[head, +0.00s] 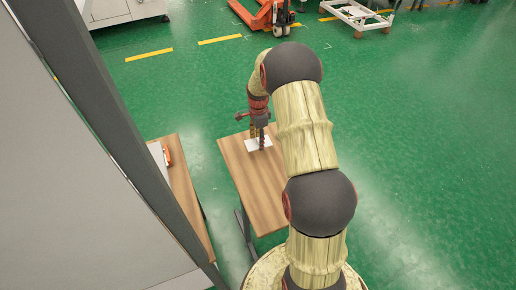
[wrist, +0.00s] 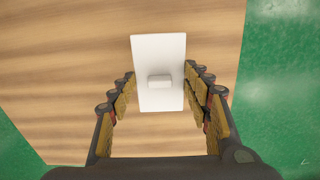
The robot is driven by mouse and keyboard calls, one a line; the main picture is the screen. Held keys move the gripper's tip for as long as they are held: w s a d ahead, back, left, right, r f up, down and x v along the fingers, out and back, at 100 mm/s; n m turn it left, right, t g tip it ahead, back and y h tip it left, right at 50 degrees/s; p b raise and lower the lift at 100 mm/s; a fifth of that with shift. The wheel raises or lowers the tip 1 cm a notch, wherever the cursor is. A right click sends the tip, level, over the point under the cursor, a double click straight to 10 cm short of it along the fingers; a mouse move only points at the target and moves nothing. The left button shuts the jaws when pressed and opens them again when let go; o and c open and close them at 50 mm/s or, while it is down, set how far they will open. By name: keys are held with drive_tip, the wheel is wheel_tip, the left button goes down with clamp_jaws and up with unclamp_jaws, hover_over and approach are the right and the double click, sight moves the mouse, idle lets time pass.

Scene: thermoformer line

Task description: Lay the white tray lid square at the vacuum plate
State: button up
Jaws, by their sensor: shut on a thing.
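The white tray lid (wrist: 158,48) is a flat rectangle with a small raised block (wrist: 159,81) in its middle. It also shows in the head view (head: 266,143), at the far end of the wooden table, partly hidden by my fingers. In the head view my gripper (head: 258,136) points down over the table. I cannot tell whether the lid touches the wood or hangs just above it. I cannot make out the vacuum plate for certain.
The wooden table (head: 262,190) is otherwise bare. A second wooden table (head: 190,205) to its left bears a pale flat thing (head: 157,152) and a small orange-red item (head: 167,157). A grey panel and dark post fill the left. Green floor is open to the right.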

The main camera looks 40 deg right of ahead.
drive_tip(key=shift+r+p, duration=0.75)
drive_tip(key=shift+r, duration=0.55)
drive_tip(key=n, duration=0.2)
drive_tip(key=shift+w+f+n, duration=0.1)
drive_tip(key=shift+w+n, duration=0.05)
drive_tip(key=shift+n, duration=0.15)
drive_tip(key=n, duration=0.1)
drive_tip(key=s+n, duration=0.1)
drive_tip(key=f+n, duration=0.1)
drive_tip(key=n, duration=0.1)
drive_tip(key=shift+s+a+f, duration=0.1)
drive_tip(key=shift+s+a, duration=0.05)
drive_tip(key=shift+a, duration=0.2)
drive_tip(key=a+n, duration=0.3)
drive_tip(key=a, duration=0.1)
drive_tip(key=s+a+n, duration=0.1)
drive_tip(key=a+n, duration=0.6)
drive_tip(key=a, duration=0.2)
drive_tip(key=shift+s+f+n, duration=0.25)
drive_tip(key=shift+n, duration=0.15)
drive_tip(key=s+a+r+n, duration=0.1)
drive_tip(key=a+n, duration=0.3)
drive_tip(key=a, duration=1)
drive_tip(key=shift+r, duration=0.4)
